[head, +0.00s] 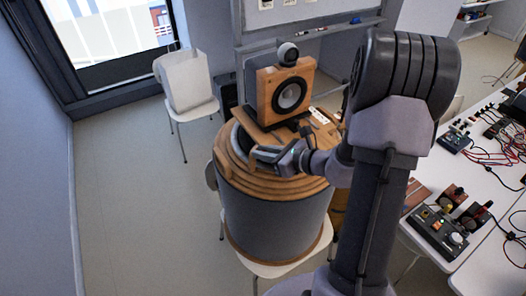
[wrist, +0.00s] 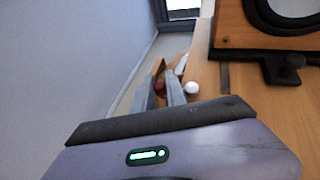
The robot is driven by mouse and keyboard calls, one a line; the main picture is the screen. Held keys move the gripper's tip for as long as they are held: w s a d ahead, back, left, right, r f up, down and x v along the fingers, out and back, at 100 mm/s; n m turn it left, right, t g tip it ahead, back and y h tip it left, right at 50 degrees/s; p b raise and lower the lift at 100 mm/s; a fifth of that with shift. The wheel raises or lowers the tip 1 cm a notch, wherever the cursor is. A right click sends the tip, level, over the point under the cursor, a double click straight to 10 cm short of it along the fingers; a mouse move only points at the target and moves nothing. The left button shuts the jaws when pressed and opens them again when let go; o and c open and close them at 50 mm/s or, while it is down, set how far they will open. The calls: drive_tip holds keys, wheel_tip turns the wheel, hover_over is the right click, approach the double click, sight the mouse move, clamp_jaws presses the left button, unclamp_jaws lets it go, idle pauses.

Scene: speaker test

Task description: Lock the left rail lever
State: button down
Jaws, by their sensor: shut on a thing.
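My gripper (head: 264,154) reaches in from the right to the left front of the round wooden top in the head view. In the wrist view its two fingers (wrist: 165,88) are close together, shut on a small dark red part (wrist: 160,87), which I take to be the left rail lever. The fingers hide most of it, so its angle cannot be told. A small white ball (wrist: 192,88) sits just right of the fingers, at the edge of the wooden board. The wooden speaker (head: 289,92) stands upright behind my gripper in the head view.
The wooden top (head: 306,188) rests on a grey drum (head: 275,222). A black clamp-like part (wrist: 284,69) lies below the speaker in the wrist view. A white chair (head: 190,108) stands behind left. A table with boxes and cables (head: 490,165) is at right. Floor at left is clear.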

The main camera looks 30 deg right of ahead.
drive_tip(key=shift+s+d+n+g+y+p, duration=0.4)
drive_tip(key=shift+d+n+g+y+p, duration=0.3)
drive_tip(key=shift+n+g+y, duration=1.05)
drive_tip(key=shift+s+d+n+g+y+p, duration=0.4)
drive_tip(key=shift+d+n+g+y+p, duration=0.45)
drive_tip(key=shift+n+g, duration=1.7)
drive_tip(key=shift+s+d+n+g+y+p, duration=0.55)
drive_tip(key=shift+n+g+y, duration=0.95)
drive_tip(key=shift+n+g, duration=0.65)
drive_tip(key=shift+w+n, duration=0.1)
drive_tip(key=shift+n, duration=0.35)
drive_tip(key=c, duration=1.6)
unclamp_jaws()
drive_tip(key=shift+c, duration=0.2)
drive_tip(key=shift+r, duration=0.15)
